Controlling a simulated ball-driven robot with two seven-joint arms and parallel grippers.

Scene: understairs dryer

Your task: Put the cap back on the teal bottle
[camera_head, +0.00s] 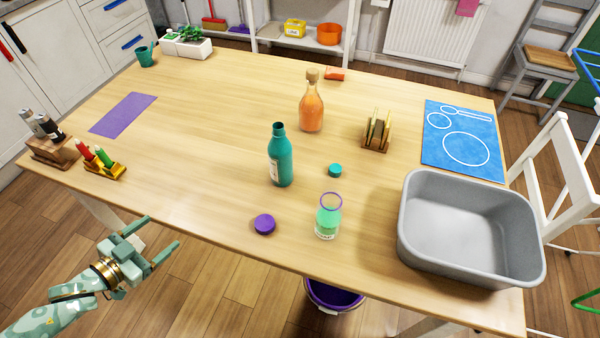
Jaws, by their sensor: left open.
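The teal bottle (281,160) stands upright and uncapped on the wooden table, its dark open neck showing. A small teal cap (335,170) lies on the table to the right of the bottle. A larger purple cap (265,224) lies nearer the front edge, left of a clear jar with green contents and a purple rim (327,217). My left gripper (150,245) is open and empty, off the table's front edge at the lower left, well apart from the bottle and caps. My right gripper is not in view.
A corked orange bottle (311,105) stands behind the teal bottle. A wooden rack (377,133) and a large grey basin (472,228) are to the right. A yellow holder (104,168) and a wooden block (52,150) stand at the left edge.

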